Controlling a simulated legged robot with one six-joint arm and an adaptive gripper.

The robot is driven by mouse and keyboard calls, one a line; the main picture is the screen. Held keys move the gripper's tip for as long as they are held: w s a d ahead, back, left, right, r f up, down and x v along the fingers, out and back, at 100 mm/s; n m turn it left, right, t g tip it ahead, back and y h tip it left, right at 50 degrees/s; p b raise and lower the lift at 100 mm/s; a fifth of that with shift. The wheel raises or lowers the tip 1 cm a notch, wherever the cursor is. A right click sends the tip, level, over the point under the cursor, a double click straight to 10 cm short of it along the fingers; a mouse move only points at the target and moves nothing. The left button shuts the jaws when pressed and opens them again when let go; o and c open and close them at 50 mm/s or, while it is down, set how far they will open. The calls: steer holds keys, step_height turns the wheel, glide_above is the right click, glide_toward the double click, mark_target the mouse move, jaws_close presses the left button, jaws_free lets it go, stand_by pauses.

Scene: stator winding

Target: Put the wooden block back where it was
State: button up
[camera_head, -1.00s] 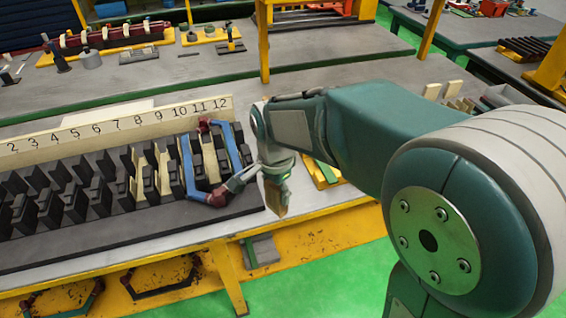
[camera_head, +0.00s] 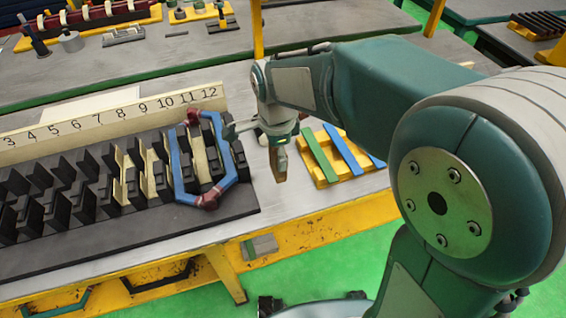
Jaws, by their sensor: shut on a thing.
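My gripper (camera_head: 280,146) hangs over the right end of the bench, just right of the blue coil. It is shut on the wooden block (camera_head: 279,165), a small tan piece pointing down below it. The block looks clear of the coil; its exact height above the bench is hard to tell. The blue coil (camera_head: 176,168) with dark red ends lies across the slots of the black stator model (camera_head: 230,209), near numbers 10 to 12. The fingers are small and partly hidden by the wrist.
A yellow rack (camera_head: 316,172) with green and blue strips stands right of my gripper. A cream number board (camera_head: 130,113) runs behind the slots. Pale liners (camera_head: 199,157) stand in some slots. Bare grey bench top shows between stator and rack.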

steer(key=shift+w+d+f, duration=0.25)
steer(key=shift+w+f, duration=0.45)
steer(key=shift+f, duration=0.7)
steer(key=shift+w+d+f, duration=0.25)
steer(key=shift+w+f, duration=0.4)
steer(key=shift+f, duration=0.8)
steer(key=shift+w+d+f, duration=0.25)
steer(key=shift+w+f, duration=0.45)
steer(key=shift+f, duration=0.7)
steer(key=shift+f, duration=0.15)
steer(key=o, duration=1.3)
